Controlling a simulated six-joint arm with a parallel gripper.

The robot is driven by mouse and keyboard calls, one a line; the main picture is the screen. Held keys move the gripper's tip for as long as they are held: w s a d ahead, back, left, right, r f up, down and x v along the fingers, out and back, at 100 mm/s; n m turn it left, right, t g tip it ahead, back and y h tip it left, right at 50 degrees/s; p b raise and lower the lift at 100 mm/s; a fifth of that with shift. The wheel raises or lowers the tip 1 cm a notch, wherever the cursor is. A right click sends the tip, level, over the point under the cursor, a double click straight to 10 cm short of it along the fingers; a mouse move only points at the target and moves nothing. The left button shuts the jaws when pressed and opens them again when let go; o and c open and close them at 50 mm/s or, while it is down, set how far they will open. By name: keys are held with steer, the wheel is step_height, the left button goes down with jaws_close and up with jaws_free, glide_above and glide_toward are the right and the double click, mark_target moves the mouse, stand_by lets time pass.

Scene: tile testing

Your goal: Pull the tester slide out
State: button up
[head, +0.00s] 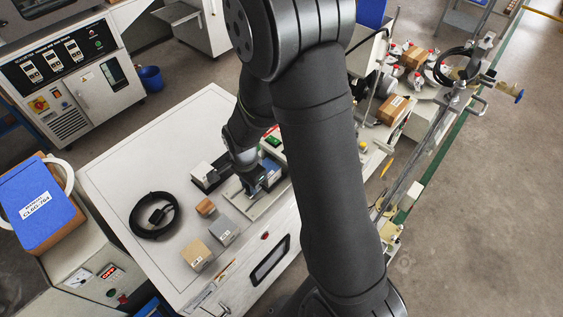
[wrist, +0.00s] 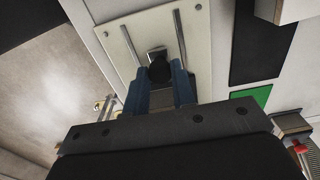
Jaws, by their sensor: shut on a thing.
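The tester slide shows in the wrist view as a black knob (wrist: 159,71) on a small metal block, between two thin metal rails on a cream plate (wrist: 125,50). My gripper (wrist: 160,88) has its two blue fingers shut on the knob, one on each side. In the head view my gripper (head: 268,180) is low over the cream plate (head: 264,205), at the tester on the white bench. My arm and the fingers hide most of the slide there. How far out the slide stands, I cannot tell.
On the white bench (head: 118,165) lie a coiled black cable (head: 154,215), a tan block (head: 196,254), a grey block (head: 224,230) and a small brown block (head: 205,207), left of the tester. A green switch (head: 273,141) is behind my gripper. The bench's left part is clear.

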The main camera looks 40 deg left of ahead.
steer(key=shift+s, duration=1.6)
steer(key=o, duration=0.8)
step_height(320, 180, up, 6)
